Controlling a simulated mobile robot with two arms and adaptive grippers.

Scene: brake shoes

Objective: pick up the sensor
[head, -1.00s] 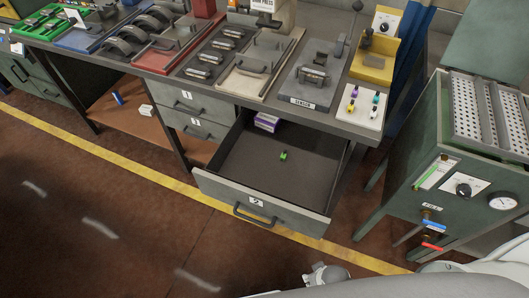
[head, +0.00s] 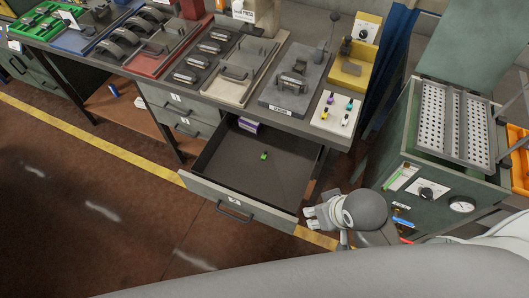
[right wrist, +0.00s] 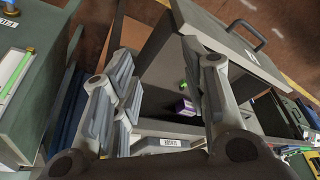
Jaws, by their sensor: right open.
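A small green piece (head: 264,156), which looks like the sensor, lies on the floor of the open drawer (head: 245,205) in the head view. It also shows in the right wrist view (right wrist: 183,84), beside the right finger. My right gripper (head: 312,215) is outside the drawer, near its front right corner, apart from the piece. In the right wrist view the fingers of my right gripper (right wrist: 158,58) are spread apart with nothing between them. My left gripper is not in view.
A purple box (head: 249,126) sits at the back of the drawer. The bench top (head: 225,92) above holds trays, fixtures and a white board (head: 337,112) with small coloured pieces. A green machine (head: 425,185) stands to the right. The drawer is mostly empty.

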